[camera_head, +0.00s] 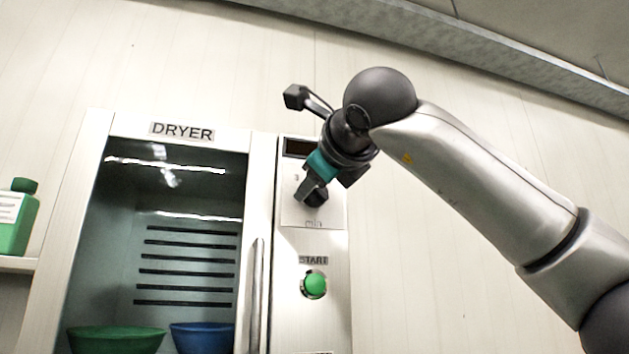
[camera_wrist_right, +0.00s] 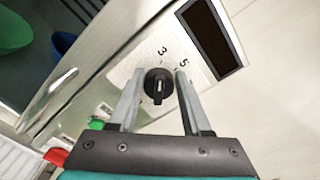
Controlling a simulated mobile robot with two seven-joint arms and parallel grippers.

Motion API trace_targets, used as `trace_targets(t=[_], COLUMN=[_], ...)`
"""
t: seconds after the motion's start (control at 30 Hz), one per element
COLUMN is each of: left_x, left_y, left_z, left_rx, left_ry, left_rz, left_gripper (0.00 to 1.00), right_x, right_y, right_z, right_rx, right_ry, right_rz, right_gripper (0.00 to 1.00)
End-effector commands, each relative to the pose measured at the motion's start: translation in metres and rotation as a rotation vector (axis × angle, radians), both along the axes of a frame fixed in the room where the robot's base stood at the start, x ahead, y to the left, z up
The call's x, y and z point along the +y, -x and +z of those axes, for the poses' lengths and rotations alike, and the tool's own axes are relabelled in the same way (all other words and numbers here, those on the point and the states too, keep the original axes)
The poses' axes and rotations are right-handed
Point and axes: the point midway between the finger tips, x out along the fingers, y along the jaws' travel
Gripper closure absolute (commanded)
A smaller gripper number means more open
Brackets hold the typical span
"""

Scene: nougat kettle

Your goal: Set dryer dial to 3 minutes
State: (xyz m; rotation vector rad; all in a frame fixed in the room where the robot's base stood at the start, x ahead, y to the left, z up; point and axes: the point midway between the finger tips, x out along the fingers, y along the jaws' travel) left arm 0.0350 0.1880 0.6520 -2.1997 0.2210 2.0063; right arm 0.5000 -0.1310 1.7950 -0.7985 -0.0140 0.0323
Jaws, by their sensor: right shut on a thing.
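The dryer (camera_head: 97,210) stands against the wall, with a control panel (camera_head: 294,244) on its right side. The black dial (camera_wrist_right: 158,87) shows in the right wrist view, with a short white mark on its face and the printed numbers 3 and 5 near it. I cannot tell for sure which number the mark points at. My right gripper (camera_wrist_right: 160,73) has a finger on each side of the dial and is shut on it. In the head view my right gripper (camera_head: 312,193) covers most of the dial. My left gripper is not in view.
A green START button (camera_head: 314,284) sits below the dial, and a dark display (camera_wrist_right: 212,38) above it. The dryer's vertical handle (camera_head: 257,295) is left of the panel. Inside are a green bowl (camera_head: 115,340) and a blue bowl (camera_head: 203,338). A green bottle (camera_head: 17,220) stands far left.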

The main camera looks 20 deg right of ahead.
Motion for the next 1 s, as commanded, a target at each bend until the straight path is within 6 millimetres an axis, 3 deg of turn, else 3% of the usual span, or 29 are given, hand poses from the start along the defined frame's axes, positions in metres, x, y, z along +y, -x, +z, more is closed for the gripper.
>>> trace_targets(t=[0.33, 0.37, 0.6, 0.87, 1.0], left_x=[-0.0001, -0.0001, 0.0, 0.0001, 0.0], left_y=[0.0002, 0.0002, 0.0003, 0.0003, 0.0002], left_z=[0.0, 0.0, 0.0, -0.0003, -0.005], left_rx=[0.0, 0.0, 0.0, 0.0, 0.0], left_ry=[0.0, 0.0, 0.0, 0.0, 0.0], left_rz=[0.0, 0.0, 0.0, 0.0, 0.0], left_gripper=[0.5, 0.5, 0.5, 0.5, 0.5], right_x=[0.0002, 0.0002, 0.0001, 0.0001, -0.0002], right_y=[-0.0002, -0.0002, -0.0002, 0.0003, 0.0096], right_z=[-0.0008, -0.0008, -0.0006, -0.0004, -0.0011], right_rx=[0.001, 0.001, 0.001, 0.0, -0.001], right_ry=[0.004, 0.004, 0.003, 0.002, 0.002], right_rz=[0.0, 0.0, 0.0, 0.0, 0.001], right_gripper=[1.0, 0.51, 0.24, 0.23, 0.23])
